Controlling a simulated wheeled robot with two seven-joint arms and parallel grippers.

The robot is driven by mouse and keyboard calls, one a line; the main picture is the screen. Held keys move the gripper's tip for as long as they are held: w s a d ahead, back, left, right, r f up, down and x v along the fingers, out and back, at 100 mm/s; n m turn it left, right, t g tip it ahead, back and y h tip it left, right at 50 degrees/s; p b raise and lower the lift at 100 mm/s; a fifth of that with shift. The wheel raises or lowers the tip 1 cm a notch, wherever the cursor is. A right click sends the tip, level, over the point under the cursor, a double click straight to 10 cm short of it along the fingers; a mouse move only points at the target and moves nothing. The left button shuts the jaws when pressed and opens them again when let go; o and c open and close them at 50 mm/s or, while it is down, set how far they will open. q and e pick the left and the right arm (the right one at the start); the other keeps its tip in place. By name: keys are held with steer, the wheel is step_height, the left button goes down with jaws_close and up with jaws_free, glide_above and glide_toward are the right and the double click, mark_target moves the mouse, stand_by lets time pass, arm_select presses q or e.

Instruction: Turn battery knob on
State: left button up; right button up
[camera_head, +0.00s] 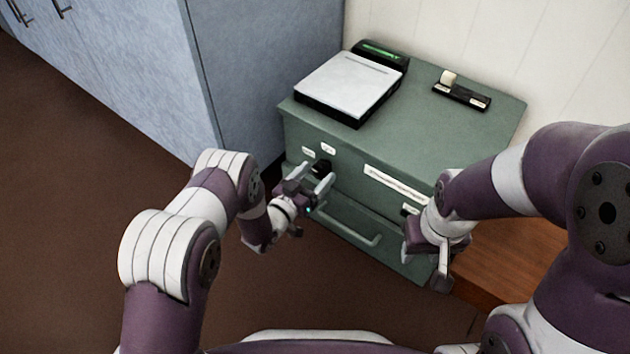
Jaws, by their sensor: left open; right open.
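A black knob (322,166) sits on the upper left of the front face of a green cabinet (470,120), just below small white labels (327,149). I take it for the battery knob, but the label text is too small to read. My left gripper (316,184) is open in front of the cabinet, with its fingers close to the knob and partly over it. I cannot tell whether they touch it or which way the knob points. My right gripper (425,265) is open and empty near the lower right of the cabinet's front, apart from the knob.
A flat scale-like device (350,85) with a green display (381,54) and a small black switch box (462,95) stand on the cabinet. A long white label (397,184) and a drawer handle (350,228) are on its front. Blue lockers (130,60) stand left; a wooden surface (510,255) is right.

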arm_select(q)
steer(key=shift+w+d, duration=0.2)
steer(key=shift+w, duration=0.05)
steer(key=c, duration=1.1)
steer(key=shift+o, duration=0.2)
steer(key=m+p, duration=0.1)
steer(key=m, duration=0.3)
steer(key=shift+s, duration=0.1)
steer(key=m+p, duration=0.1)
steer(key=m, duration=0.8)
steer(key=shift+f, duration=0.1)
steer(key=m+p, duration=0.1)
steer(key=m, duration=0.4)
steer(key=shift+f, duration=0.1)
